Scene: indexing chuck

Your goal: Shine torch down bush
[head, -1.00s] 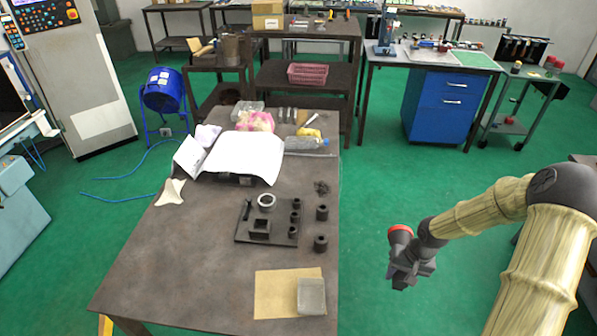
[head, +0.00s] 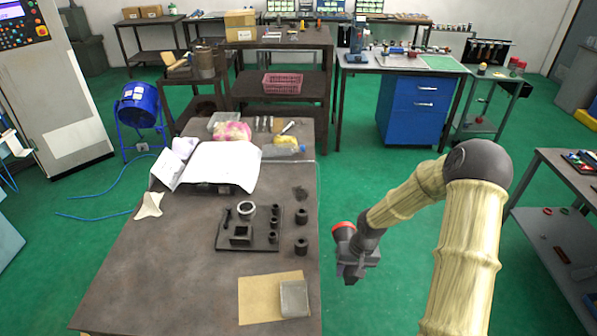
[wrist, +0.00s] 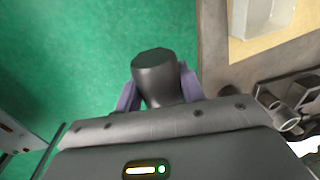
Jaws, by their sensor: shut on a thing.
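My gripper (head: 352,272) hangs over the green floor, just right of the table's right edge. In the wrist view its fingers (wrist: 158,92) are shut on a dark, blunt cylinder that looks like the torch (wrist: 155,72). No light from it shows. Two dark bushes (head: 301,216) (head: 301,246) stand on the table near its right edge, left of my gripper and apart from it. A black fixture plate (head: 262,247) beside them carries several small dark bushes (head: 273,237), a pale ring (head: 247,210) and a square block (head: 240,233).
A blue drawer cabinet (head: 415,110) stands behind. Another table (head: 560,200) is at right. Green floor lies between.

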